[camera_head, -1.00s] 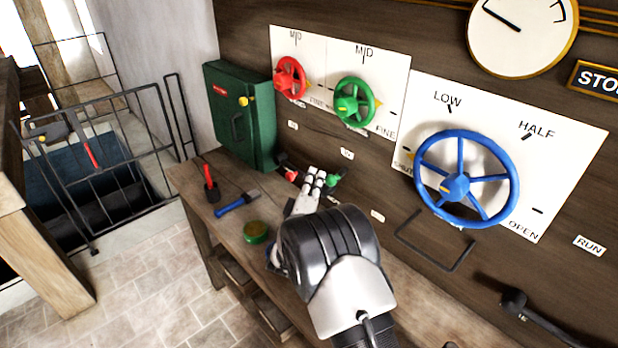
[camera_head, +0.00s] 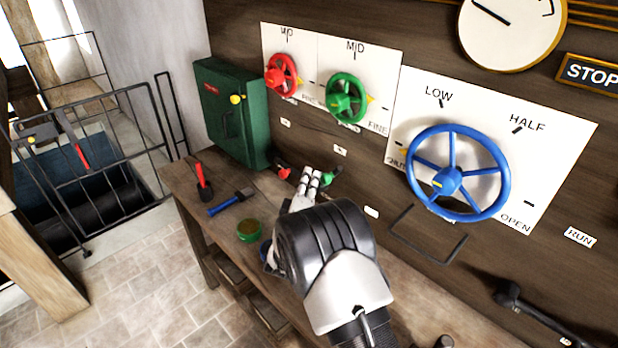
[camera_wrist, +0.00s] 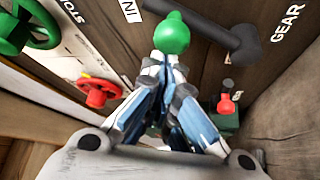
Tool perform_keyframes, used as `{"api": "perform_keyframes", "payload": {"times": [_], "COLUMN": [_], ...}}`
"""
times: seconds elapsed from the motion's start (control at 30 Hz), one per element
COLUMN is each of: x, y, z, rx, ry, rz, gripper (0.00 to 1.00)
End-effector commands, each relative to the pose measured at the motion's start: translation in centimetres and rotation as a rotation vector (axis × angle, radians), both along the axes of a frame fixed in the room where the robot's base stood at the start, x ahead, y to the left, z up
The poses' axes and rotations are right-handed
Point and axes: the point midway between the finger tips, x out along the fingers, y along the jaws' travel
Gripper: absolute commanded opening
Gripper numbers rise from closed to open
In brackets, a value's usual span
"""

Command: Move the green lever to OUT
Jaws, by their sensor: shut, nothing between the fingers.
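The green lever (camera_head: 330,176) is low on the wooden wall, above the bench, partly hidden by my gripper in the head view. In the wrist view its round green knob (camera_wrist: 172,34) is at top centre, on a dark arm (camera_wrist: 222,38) running right to a pivot beside a GEAR label. My gripper (camera_head: 315,177) is shut and empty. Its fingertips (camera_wrist: 163,66) overlap the knob's lower edge in the wrist view; I cannot tell whether they touch it. An IN plate (camera_wrist: 130,10) is left of the knob there. I see no readable OUT label.
A red-knobbed lever (camera_head: 284,174) is left of the green one, close to my fingers. A green box (camera_head: 228,115), red handwheel (camera_head: 281,75), green handwheel (camera_head: 346,98) and blue handwheel (camera_head: 447,181) are on the wall. A wire bracket (camera_head: 428,240) juts out. The bench (camera_head: 190,178) holds tools.

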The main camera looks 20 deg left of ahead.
Motion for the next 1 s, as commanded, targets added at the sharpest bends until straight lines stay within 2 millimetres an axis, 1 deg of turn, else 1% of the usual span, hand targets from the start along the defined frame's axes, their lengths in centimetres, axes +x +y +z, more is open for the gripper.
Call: {"api": "perform_keyframes", "payload": {"times": [0.33, 0.7, 1.0], "x": [-1.0, -2.3, -2.9], "y": [-1.9, -4.1, -5.1], "z": [-1.2, -3.9, -6.0], "rx": [0.0, 0.0, 0.001], "ry": [0.0, 0.001, 0.001], "rz": [-0.004, -0.003, -0.003], "gripper": [0.0, 0.0, 0.0]}}
